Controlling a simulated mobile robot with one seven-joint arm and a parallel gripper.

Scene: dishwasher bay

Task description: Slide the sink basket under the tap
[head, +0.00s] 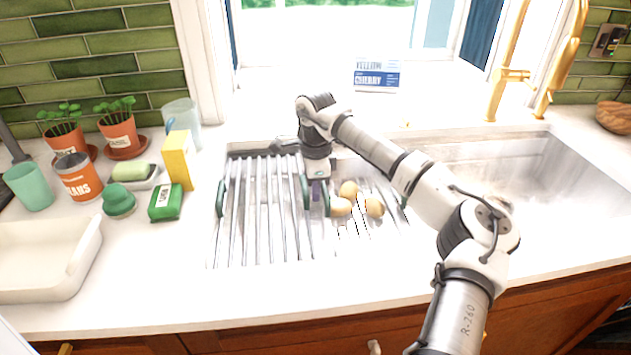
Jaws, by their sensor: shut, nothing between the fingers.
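The sink basket (270,225) looks like a metal wire rack with dark green end grips, lying over the left part of the sink area. Three round tan potatoes (375,206) rest at its right part. My gripper (317,198) points down at the basket, beside a dark green grip and just left of the potatoes; it is shut and empty. Whether it touches the grip cannot be told. The gold tap (508,75) stands behind the sink (540,165), right of the basket.
A green packet (165,202), yellow box (179,160), orange can (79,177), green cup (28,187) and white tray (60,275) stand left of the basket. A blue-and-white box (377,75) is on the sill. The front counter strip is mostly clear.

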